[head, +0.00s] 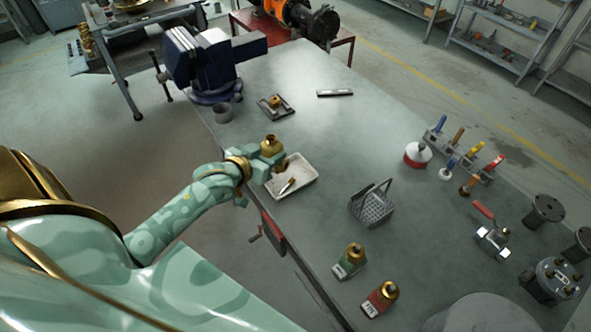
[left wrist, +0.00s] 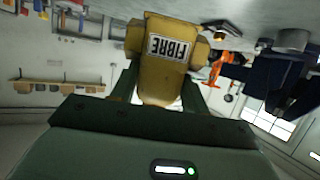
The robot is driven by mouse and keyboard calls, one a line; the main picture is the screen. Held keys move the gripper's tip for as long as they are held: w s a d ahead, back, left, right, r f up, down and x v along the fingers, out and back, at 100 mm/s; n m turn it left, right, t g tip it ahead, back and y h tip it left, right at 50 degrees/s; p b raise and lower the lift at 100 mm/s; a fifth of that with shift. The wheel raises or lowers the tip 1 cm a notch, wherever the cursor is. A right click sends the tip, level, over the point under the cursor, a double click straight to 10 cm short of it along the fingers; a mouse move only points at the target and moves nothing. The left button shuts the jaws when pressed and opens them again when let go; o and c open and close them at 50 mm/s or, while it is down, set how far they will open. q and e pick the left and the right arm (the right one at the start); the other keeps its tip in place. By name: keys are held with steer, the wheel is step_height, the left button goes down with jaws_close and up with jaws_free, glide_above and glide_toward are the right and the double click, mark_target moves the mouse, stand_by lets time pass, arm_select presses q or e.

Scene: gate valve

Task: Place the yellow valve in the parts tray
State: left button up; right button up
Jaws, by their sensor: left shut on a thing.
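The yellow valve (head: 270,146) has a brass top and, in the left wrist view, a yellow body (left wrist: 163,62) with a label reading FIBRE. My left gripper (head: 268,163) is shut on it, with one finger on each side of the body. The parts tray (head: 308,181) is a shallow pale tray on the workbench, with a few small parts in it. The gripper and valve are over the tray's far left side; the gripper hides part of that rim. I cannot tell the exact height above the tray. My right gripper is out of view.
A small dark tray (head: 284,108) and a grey cup (head: 222,112) lie beyond, near the blue vise (head: 205,62). A perforated metal basket (head: 371,206) stands right of the parts tray. A green valve (head: 349,262) and a red valve (head: 380,299) stand nearer. The bench middle is clear.

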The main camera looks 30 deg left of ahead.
arm_select(q)
steer(key=w+f+b, duration=0.1)
steer(key=w+f, duration=0.1)
steer(key=f, duration=0.1)
steer(key=w+d+f+b, duration=0.1)
steer(key=w+f+b, duration=0.1)
steer(key=w+f, duration=0.1)
steer(key=w+d+f+b, duration=0.1)
steer(key=w+f+b, duration=0.1)
steer(key=f, duration=0.2)
steer(key=shift+w+d+f, duration=0.2)
steer(key=shift+w+d, duration=0.05)
steer(key=shift+w, duration=0.15)
steer(key=shift+r, duration=0.1)
steer(key=o, duration=1.2)
steer(key=shift+f, duration=0.2)
steer(key=shift+r, duration=0.15)
